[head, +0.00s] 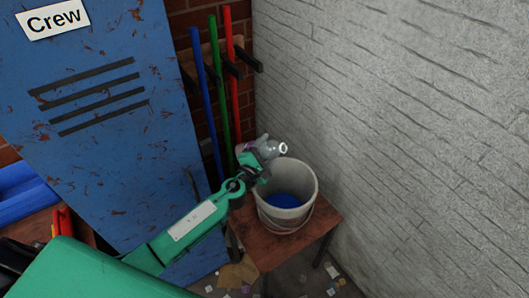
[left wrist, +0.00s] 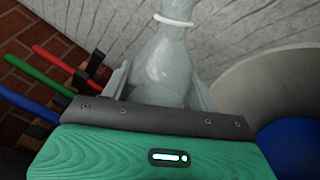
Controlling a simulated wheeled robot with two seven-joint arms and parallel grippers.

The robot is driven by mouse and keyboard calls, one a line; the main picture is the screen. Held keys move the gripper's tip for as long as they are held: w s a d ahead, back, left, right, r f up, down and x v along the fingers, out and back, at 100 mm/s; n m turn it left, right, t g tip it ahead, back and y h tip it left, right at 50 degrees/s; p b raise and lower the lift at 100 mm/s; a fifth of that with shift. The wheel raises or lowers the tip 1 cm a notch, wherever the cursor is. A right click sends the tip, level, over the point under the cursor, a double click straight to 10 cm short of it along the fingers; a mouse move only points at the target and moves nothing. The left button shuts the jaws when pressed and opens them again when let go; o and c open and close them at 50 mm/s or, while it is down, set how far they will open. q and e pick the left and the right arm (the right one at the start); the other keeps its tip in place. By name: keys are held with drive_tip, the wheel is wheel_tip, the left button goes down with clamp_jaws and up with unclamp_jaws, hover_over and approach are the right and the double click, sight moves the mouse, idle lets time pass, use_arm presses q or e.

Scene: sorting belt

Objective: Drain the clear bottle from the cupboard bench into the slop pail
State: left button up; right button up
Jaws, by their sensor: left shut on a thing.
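The clear bottle (head: 271,148) is held by my left gripper (head: 256,157) over the back left rim of the slop pail. It is tilted, with its open neck pointing right. In the left wrist view the bottle (left wrist: 162,68) sits between the two fingers of my left gripper (left wrist: 160,85), its neck toward the top. The slop pail (head: 293,217) is a pale grey bucket with blue at its bottom. It also shows at the right of the left wrist view (left wrist: 250,85). I cannot see any liquid stream. My right gripper is not in view.
The pail stands on a small brown wooden table (head: 270,256) against a white brick wall (head: 400,120). A rusty blue locker (head: 100,130) marked "Crew" stands left. Blue, green and red poles (head: 219,90) hang on a rack behind. Scraps litter the floor.

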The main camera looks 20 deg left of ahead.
sight(278, 145)
use_arm(q)
drive_tip(key=d+r+n+p, duration=0.1)
drive_tip(key=n, duration=0.1)
drive_tip(key=d+r+n+p, duration=0.1)
drive_tip(key=n, duration=0.1)
drive_tip(key=d+r+n+p, duration=0.1)
drive_tip(key=r+n, duration=0.1)
drive_tip(key=shift+s+d+n, duration=0.3)
drive_tip(key=shift+s, duration=0.1)
drive_tip(key=n, duration=0.1)
drive_tip(key=d+n, duration=0.1)
drive_tip(key=d, duration=0.1)
drive_tip(key=shift+s+f+n+b, duration=0.25)
drive_tip(key=shift+f+n+b, duration=0.1)
drive_tip(key=shift+n, duration=0.05)
drive_tip(key=shift+s+d+n, duration=0.1)
drive_tip(key=shift+d+n, duration=0.5)
drive_tip(key=shift+n, duration=0.4)
